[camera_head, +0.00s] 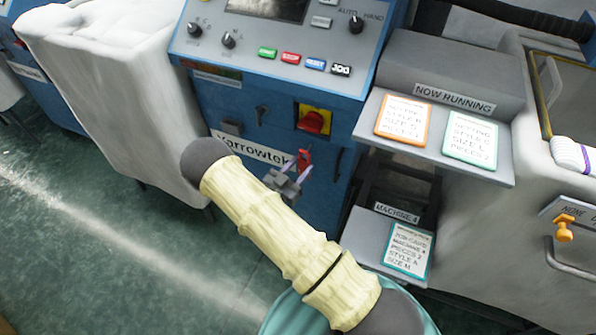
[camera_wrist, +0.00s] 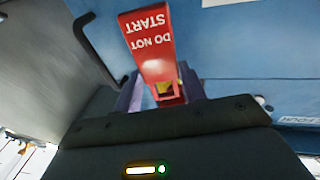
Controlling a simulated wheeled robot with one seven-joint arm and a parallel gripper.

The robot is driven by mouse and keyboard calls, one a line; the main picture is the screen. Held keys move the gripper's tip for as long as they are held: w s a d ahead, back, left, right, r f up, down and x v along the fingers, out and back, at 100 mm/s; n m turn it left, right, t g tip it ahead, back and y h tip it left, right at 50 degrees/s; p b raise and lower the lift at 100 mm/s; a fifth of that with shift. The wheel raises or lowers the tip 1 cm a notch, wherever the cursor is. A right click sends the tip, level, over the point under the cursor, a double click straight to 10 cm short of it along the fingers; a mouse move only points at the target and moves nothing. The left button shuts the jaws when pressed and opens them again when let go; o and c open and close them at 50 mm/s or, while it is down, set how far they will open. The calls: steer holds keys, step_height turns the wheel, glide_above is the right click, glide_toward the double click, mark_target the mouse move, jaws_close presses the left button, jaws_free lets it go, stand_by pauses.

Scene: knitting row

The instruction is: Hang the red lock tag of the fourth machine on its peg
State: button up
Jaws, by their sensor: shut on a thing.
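The red lock tag (camera_head: 305,158) is at the tip of my gripper (camera_head: 287,182), in front of the blue machine (camera_head: 240,95). In the wrist view the tag (camera_wrist: 150,48) reads "DO NOT START" upside down and extends away from my gripper (camera_wrist: 160,90). The two fingers are shut on its near end. A red rotary switch on a yellow plate (camera_head: 313,121) is just above the tag. A small dark fitting (camera_head: 261,114) sits left of the switch; I cannot tell whether it is the peg. A "MACHINE 4" sign (camera_head: 396,213) stands lower right.
The control panel (camera_head: 270,45) juts out above. A shelf with cards (camera_head: 430,150) is to the right, and a lower shelf with a job card (camera_head: 408,248) below it. A black handle (camera_wrist: 98,50) is left of the tag. A white-covered unit (camera_head: 115,90) stands left.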

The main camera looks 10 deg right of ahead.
mark_target(301, 165)
steer(key=shift+w+d+f, duration=0.1)
steer(key=shift+w+d, duration=0.55)
steer(key=shift+w, duration=0.2)
steer(key=shift+w+d+f+b, duration=0.45)
steer(key=shift+w+b, duration=0.15)
steer(key=shift+b, duration=0.15)
steer(key=o, duration=1.1)
steer(key=shift+a, duration=0.1)
steer(key=p+v, duration=0.1)
steer(key=v, duration=1.6)
steer(key=shift+s, duration=0.3)
